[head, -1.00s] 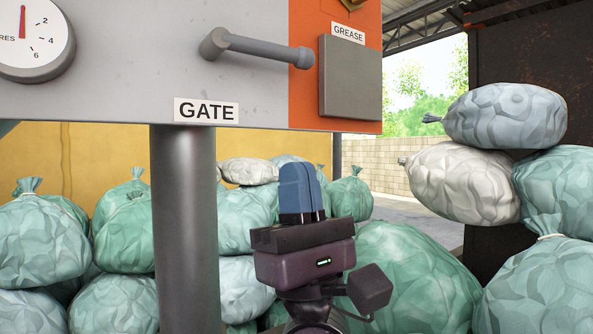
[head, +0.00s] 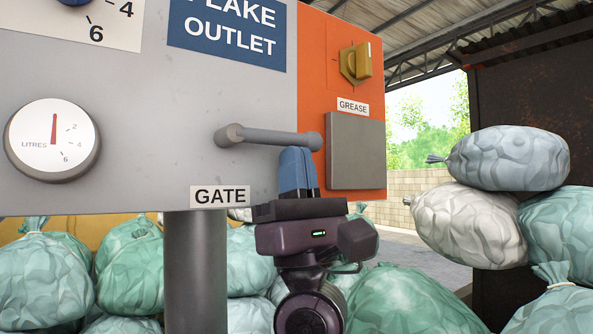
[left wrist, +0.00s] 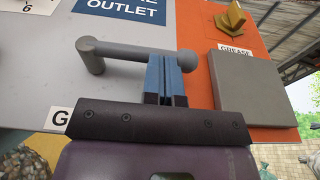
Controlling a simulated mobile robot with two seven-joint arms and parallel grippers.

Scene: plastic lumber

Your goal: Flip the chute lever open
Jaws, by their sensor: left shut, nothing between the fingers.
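The chute lever is a grey bar (head: 268,137) on the grey panel above the GATE label (head: 221,195). It runs out to the right from its round pivot and ends in a ball, nearly level. My left gripper (head: 297,152) points up with its blue fingers shut and empty, the tips just below the bar near its ball end. In the left wrist view the lever (left wrist: 135,54) spans behind the tops of the shut fingers (left wrist: 164,60). I cannot tell whether they touch. My right gripper is out of view.
A litres dial (head: 52,141) is at the left of the panel. A grey GREASE box (head: 356,152) and a yellow knob (head: 354,63) are on the orange part to the right. A post (head: 195,270) stands below, with stacked sacks (head: 507,158) around.

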